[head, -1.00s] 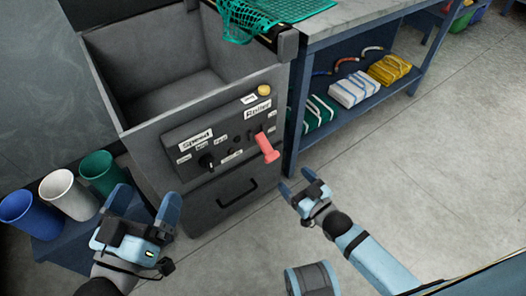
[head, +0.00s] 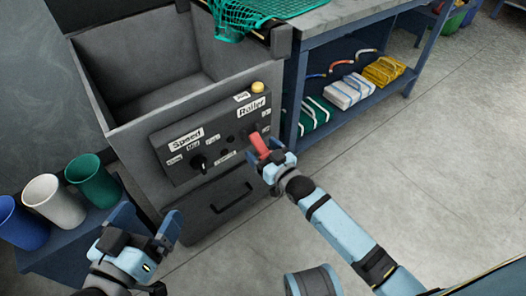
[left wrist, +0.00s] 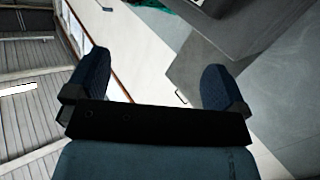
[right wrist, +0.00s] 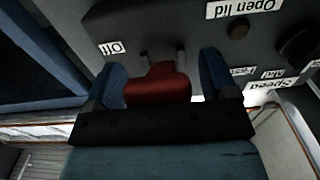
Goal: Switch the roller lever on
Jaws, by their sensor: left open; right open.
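The roller lever is a red handle (head: 259,146) on the dark control panel (head: 175,176) of a grey machine, under the label "Roller". My right gripper (head: 270,158) is at the lever, its fingers open on either side of it. In the right wrist view the red lever (right wrist: 157,84) lies between the two open fingers (right wrist: 160,88), with an "Off" label on the panel nearby. I cannot tell whether a finger touches it. My left gripper (head: 145,220) is open and empty, low in front of the machine; its spread fingers also show in the left wrist view (left wrist: 150,85).
Blue, white and green cups (head: 93,182) stand on a low blue stand at the left. A speed knob (head: 198,162) and a yellow button (head: 257,87) are on the panel. The floor at right is clear.

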